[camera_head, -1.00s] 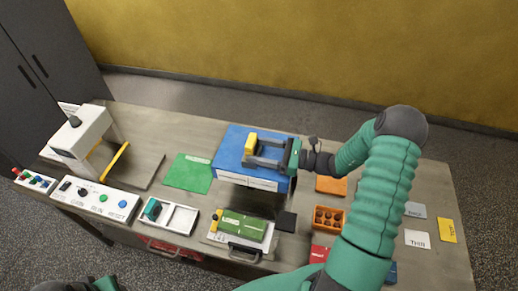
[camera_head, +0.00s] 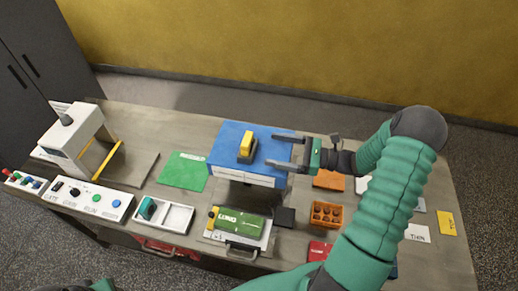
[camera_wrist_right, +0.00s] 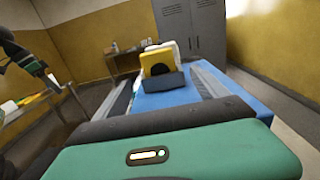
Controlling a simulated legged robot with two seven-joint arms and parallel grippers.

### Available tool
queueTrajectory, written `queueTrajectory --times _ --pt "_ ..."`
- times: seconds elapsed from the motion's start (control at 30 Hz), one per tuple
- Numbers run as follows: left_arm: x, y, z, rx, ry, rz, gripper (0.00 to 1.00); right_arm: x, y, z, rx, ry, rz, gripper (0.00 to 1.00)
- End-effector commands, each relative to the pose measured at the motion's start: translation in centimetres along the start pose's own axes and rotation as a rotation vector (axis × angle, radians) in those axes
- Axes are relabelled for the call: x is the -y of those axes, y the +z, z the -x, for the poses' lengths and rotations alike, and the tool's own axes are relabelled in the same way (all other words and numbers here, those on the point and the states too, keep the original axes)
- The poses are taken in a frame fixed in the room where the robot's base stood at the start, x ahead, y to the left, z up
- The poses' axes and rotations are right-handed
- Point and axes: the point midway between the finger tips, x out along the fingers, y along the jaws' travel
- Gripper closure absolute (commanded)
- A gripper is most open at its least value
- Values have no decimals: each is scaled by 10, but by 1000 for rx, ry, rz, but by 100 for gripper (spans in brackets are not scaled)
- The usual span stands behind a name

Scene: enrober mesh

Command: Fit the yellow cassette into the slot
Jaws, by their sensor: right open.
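The yellow cassette (camera_head: 247,142) stands upright on top of the blue machine (camera_head: 226,145), with a dark grey block around or in front of its lower part. The cassette also shows in the right wrist view (camera_wrist_right: 157,58), with the dark block (camera_wrist_right: 163,82) in front. The slot itself is hidden, and I cannot tell how deep the cassette sits. My right gripper (camera_head: 272,150) is open and empty, to the right of the cassette and apart from it, its fingers pointing left over the blue top. My left gripper is out of view.
A green mat (camera_head: 183,171) lies left of the blue machine. A green-topped unit with a handle (camera_head: 241,225) stands in front of it. An orange tray (camera_head: 326,214) is at right. A white press-like machine (camera_head: 75,135) and button panel (camera_head: 90,198) are at left.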

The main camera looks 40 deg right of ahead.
Motion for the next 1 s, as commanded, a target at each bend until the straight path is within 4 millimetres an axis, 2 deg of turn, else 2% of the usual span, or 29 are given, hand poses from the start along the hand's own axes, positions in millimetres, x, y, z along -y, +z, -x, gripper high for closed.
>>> queueTrajectory --times 0.03,0.2,0.3,0.4,1.0 --pt "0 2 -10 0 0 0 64 1 -6 16 -3 -6 2 17" --pt "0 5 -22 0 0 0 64 2 -5 63 -2 -4 2 17" --pt "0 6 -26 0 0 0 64 2 -4 82 -3 -3 1 17" --pt "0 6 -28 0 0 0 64 1 -2 93 -2 -1 1 17" --pt "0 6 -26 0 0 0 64 1 0 97 -1 0 -1 17"
